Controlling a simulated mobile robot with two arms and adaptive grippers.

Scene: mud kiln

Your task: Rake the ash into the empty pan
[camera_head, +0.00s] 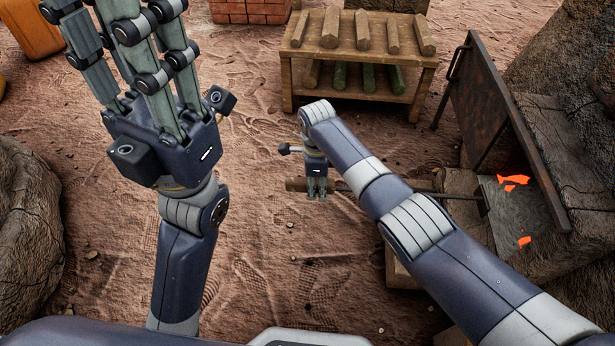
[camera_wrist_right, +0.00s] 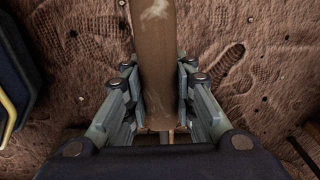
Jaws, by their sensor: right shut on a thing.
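My right gripper (camera_head: 316,187) is shut on the brown wooden handle of the rake (camera_head: 296,184). In the right wrist view the handle (camera_wrist_right: 155,50) runs between the fingers (camera_wrist_right: 160,95). The rake's thin metal rod (camera_head: 462,196) shows beyond my right forearm and reaches right to the kiln mouth. Grey ash (camera_head: 505,212) with glowing orange embers (camera_head: 514,180) lies in the kiln mouth. My left gripper (camera_head: 122,25) is raised at the upper left, fingers spread and empty. My right arm covers much of the area before the kiln, and I cannot identify the pan.
A rusty metal door (camera_head: 490,105) stands open by the stone kiln (camera_head: 560,140). A tan box-like edge (camera_head: 398,272) shows below my right arm. A wooden rack (camera_head: 350,62) with logs stands at the back. A boulder (camera_head: 28,230) is at left. The middle ground is clear.

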